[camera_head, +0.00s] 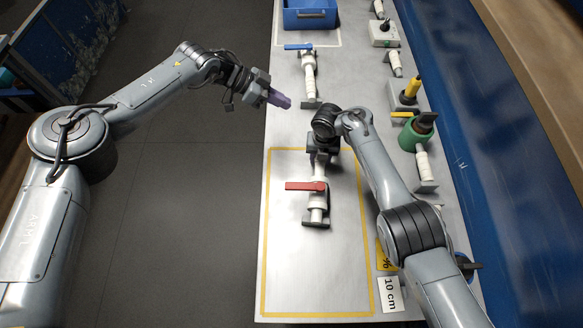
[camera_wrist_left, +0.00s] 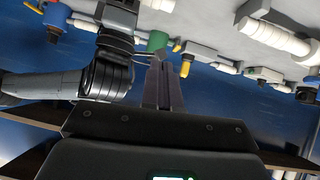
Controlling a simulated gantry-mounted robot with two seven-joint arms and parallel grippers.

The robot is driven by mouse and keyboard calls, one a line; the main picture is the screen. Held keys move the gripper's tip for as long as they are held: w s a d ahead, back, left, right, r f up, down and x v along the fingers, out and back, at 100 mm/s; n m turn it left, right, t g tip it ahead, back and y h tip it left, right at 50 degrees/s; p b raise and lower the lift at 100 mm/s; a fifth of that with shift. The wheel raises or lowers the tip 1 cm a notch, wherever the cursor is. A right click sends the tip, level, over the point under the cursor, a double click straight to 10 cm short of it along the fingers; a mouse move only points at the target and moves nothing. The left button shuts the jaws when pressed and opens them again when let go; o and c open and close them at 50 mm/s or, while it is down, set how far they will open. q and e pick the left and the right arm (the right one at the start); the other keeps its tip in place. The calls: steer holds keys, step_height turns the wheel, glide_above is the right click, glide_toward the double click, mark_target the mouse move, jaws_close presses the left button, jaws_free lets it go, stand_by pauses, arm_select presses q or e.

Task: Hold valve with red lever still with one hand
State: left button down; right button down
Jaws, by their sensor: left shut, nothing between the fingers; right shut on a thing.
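The valve with the red lever (camera_head: 317,206) is a white pipe piece inside the yellow-outlined area of the table. Its red lever (camera_head: 303,186) points left across the pipe. My right gripper (camera_head: 320,158) is shut on the upper end of this valve; its fingers are mostly hidden by the wrist. My left gripper (camera_head: 280,99) is shut and empty, in the air near the table's left edge, above and left of the valve. Its closed purple-grey fingers also show in the left wrist view (camera_wrist_left: 164,85).
A white valve with a blue lever (camera_head: 309,75) lies farther up the table. A blue bin (camera_head: 309,14) stands at the top. Several fittings, including a green one (camera_head: 413,134), line the right side. The lower part of the yellow-outlined area (camera_head: 315,270) is clear.

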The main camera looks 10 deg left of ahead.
arm_select(q)
steer(key=s+a+r+g+y, duration=0.1)
steer(key=s+a+g+y, duration=0.1)
steer(key=a, duration=0.1)
arm_select(e)
steer(key=shift+a, duration=0.15)
steer(key=shift+d, duration=0.2)
steer(key=shift+a, duration=0.1)
arm_select(q)
steer(key=m+g+y, duration=0.3)
steer(key=g+y, duration=0.1)
glide_toward(305, 186)
step_height(305, 186, down, 6)
steer(key=shift+s+f, duration=0.2)
steer(key=shift+s, duration=0.25)
steer(key=shift+a, duration=0.1)
steer(key=shift+s+n, duration=0.1)
steer(key=shift+n, duration=0.2)
